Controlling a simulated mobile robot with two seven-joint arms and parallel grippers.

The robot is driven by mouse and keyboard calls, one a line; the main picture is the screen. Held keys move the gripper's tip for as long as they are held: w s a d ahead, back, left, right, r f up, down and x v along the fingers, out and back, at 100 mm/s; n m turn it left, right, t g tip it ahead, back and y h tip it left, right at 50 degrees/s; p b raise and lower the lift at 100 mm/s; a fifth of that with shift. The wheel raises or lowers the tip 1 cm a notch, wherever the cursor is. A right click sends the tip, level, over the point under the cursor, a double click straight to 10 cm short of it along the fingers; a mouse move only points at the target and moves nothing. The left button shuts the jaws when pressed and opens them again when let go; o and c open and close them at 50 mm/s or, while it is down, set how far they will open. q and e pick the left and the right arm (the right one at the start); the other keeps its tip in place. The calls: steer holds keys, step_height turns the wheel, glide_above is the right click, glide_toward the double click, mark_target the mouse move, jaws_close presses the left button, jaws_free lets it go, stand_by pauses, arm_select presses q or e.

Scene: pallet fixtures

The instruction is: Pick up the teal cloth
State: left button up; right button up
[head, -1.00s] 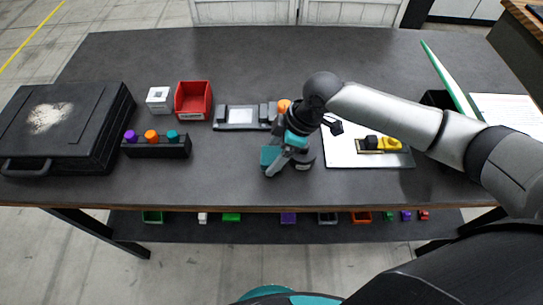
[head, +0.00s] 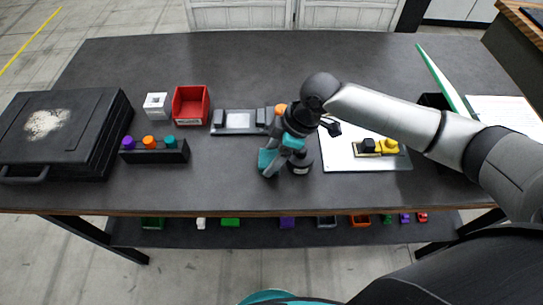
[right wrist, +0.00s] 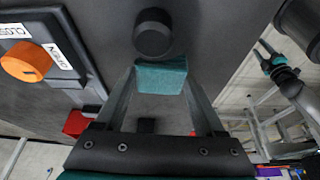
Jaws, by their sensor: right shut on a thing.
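The teal cloth (head: 267,159) is a small folded piece near the front middle of the table. In the right wrist view the cloth (right wrist: 161,77) sits between the two fingertips. My right gripper (head: 270,166) is shut on it, and its fingers (right wrist: 161,80) press both sides. Whether the cloth touches the table cannot be told. A dark part with a teal band in the right wrist view may be my left gripper (right wrist: 275,62); its jaws are too unclear to read. The head view does not show the left gripper.
A black round weight (head: 301,167) stands close beside the gripper. A grey fixture with an orange knob (head: 281,109), a red bin (head: 191,106), a white cube (head: 157,105) and a peg rack (head: 155,156) stand left. A white board (head: 340,154) lies right. The table's front edge is near.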

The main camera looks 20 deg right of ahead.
mark_target(272, 158)
step_height(272, 158, up, 19)
steer(key=p, duration=0.3)
steer(key=shift+r, duration=0.15)
